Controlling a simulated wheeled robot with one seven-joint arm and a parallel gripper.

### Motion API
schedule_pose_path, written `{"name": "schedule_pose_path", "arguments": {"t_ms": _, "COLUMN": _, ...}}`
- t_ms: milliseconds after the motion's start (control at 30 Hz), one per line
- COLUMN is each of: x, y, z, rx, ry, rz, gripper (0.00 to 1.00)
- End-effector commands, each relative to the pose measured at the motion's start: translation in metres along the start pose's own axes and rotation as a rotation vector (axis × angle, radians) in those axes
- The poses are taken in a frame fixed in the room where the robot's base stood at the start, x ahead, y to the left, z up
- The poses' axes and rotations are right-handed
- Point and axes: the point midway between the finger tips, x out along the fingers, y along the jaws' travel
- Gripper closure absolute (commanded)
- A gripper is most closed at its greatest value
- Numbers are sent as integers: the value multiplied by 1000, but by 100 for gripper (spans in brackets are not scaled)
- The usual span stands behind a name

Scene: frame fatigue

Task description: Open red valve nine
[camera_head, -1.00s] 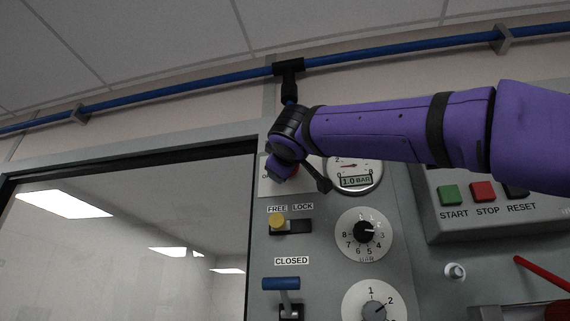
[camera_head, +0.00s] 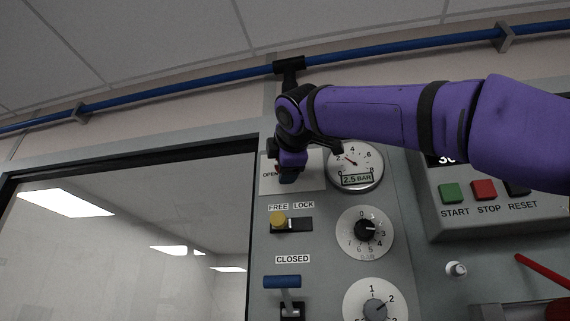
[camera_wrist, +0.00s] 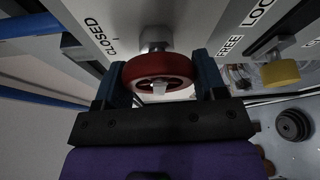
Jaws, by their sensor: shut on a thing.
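In the wrist view a red round valve handle (camera_wrist: 157,72) sits on a metal stem between the two blue-grey fingers of my gripper (camera_wrist: 160,86), which is shut on it. A "CLOSED" label (camera_wrist: 101,36) is on the panel beside the valve. In the head view my gripper (camera_head: 288,177) is at the upper panel, over a white plate (camera_head: 312,180) where part of the word "OPEN" shows. The red valve itself is hidden there behind my gripper. No number nine is readable on the valve. The gauge (camera_head: 355,164) to the right reads 2.5 BAR.
Below are a yellow-knobbed FREE/LOCK slider (camera_head: 278,220), a numbered dial (camera_head: 365,232) and a blue-handled lever (camera_head: 282,282) under "CLOSED". A START/STOP/RESET box (camera_head: 483,192) is at right. A blue pipe (camera_head: 400,47) runs above. A large window (camera_head: 130,250) fills the left.

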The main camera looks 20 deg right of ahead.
Motion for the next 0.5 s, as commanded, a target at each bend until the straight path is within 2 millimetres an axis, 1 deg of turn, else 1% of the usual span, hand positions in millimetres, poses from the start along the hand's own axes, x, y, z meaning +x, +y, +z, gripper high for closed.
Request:
{"name": "schedule_pose_path", "arguments": {"t_ms": 200, "x": 1, "y": -1, "z": 0, "rx": -37, "ry": 0, "rz": -17, "gripper": 59}}
{"name": "schedule_pose_path", "arguments": {"t_ms": 500, "x": 1, "y": -1, "z": 0, "rx": -43, "ry": 0, "rz": -20, "gripper": 59}}
